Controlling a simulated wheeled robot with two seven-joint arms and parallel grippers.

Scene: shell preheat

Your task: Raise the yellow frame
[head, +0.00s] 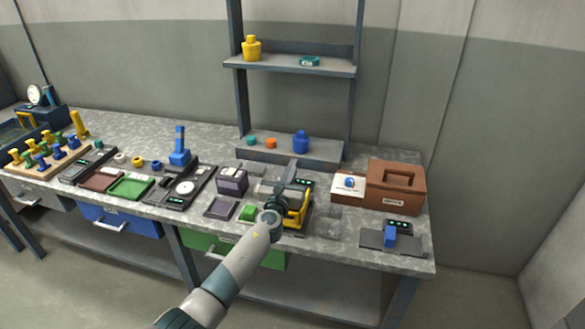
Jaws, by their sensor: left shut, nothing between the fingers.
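The yellow frame (302,209) belongs to a dark device on the workbench, right of the middle of the head view. My left arm reaches up from the bottom, and my left gripper (289,173) is at this device. Its fingers are shut with nothing between them. The wrist and gripper hide the left part of the yellow frame and much of the device. I cannot tell whether the gripper touches the frame. My right gripper is not in view.
A brown case (396,186) and a small blue-handled device (390,236) stand to the right. A shelf rack (300,66) rises behind. The bench's front right corner has some bare room.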

